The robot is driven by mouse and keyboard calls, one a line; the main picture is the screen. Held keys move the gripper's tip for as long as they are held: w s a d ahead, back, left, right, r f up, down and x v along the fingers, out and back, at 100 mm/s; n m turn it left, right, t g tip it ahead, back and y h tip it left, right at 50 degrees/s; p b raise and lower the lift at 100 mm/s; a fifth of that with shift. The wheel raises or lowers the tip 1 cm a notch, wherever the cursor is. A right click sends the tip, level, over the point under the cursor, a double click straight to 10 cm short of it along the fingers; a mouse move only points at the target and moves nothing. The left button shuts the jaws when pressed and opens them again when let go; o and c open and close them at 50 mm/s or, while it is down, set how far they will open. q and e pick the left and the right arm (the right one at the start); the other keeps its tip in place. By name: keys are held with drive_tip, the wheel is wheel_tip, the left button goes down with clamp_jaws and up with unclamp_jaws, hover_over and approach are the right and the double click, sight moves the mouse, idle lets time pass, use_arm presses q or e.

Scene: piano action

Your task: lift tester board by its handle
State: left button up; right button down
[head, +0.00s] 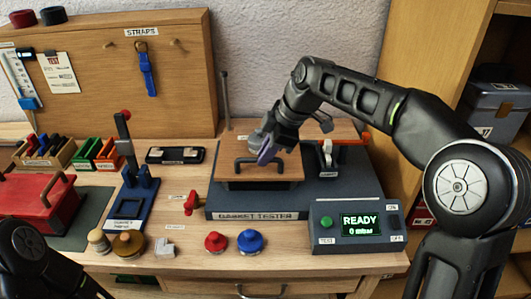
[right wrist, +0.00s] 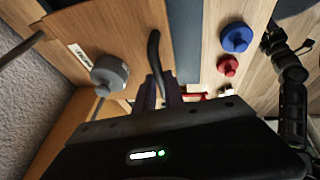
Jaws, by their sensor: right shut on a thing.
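The tester board (head: 285,174) is a brown wooden plate on the dark gasket tester (head: 300,203). Its black arched handle (head: 238,166) stands on top; it also shows in the right wrist view (right wrist: 154,48). My right gripper (head: 266,156) reaches down from the right and is shut on the handle, its fingers hiding part of it. The right wrist view shows the fingers (right wrist: 163,92) at one end of the handle. A grey round knob (right wrist: 109,75) sits beside the handle. Part of my left arm shows at the lower left; its fingers are not clear.
The console (head: 358,225) reads READY at the tester's front right. Red (head: 215,241) and blue (head: 250,241) knobs stand in front. A red lever piece (head: 191,204) and a blue stand (head: 133,194) are left. A thin upright post (head: 226,100) rises behind the board.

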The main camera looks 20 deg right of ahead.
wheel_tip(320, 180, up, 14)
drive_tip(key=p, duration=0.9)
drive_tip(key=shift+p, duration=0.3)
drive_tip(key=c, duration=1.4)
unclamp_jaws()
drive_tip(key=shift+c, duration=0.2)
drive_tip(key=shift+f, duration=0.1)
drive_tip(key=v, duration=0.8)
drive_tip(key=shift+f, duration=0.1)
